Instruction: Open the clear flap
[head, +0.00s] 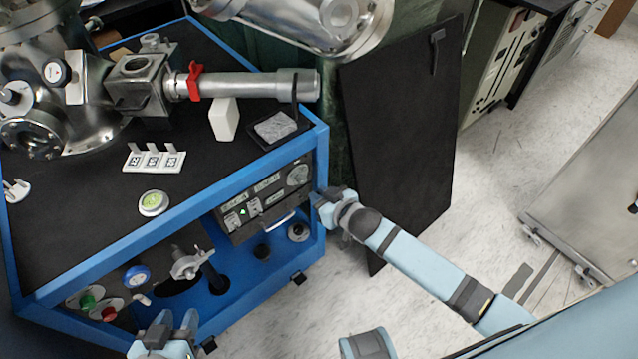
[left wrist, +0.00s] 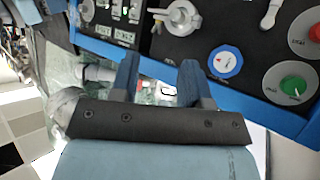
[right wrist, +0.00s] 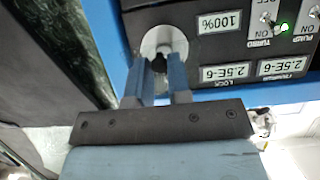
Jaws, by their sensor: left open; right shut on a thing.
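I cannot pick out a clear flap for certain in any view. A dark piece (head: 294,95) hangs at the open end of the metal tube (head: 240,85), and I cannot tell if it is see-through. My right gripper (head: 318,197) is at the right end of the control box (head: 236,219). In the right wrist view its fingers (right wrist: 160,75) are shut on the round dial knob (right wrist: 165,43) beside the 100% label. My left gripper (head: 170,322) is open and empty before the cart's lower front; its fingers (left wrist: 160,78) stand apart in the left wrist view.
The blue-framed cart (head: 110,262) carries a white block (head: 223,119), a dark tray (head: 281,143) with foil and a white tag stand (head: 155,158). Green and red buttons sit low at the front. A black panel (head: 405,140) leans right of the cart.

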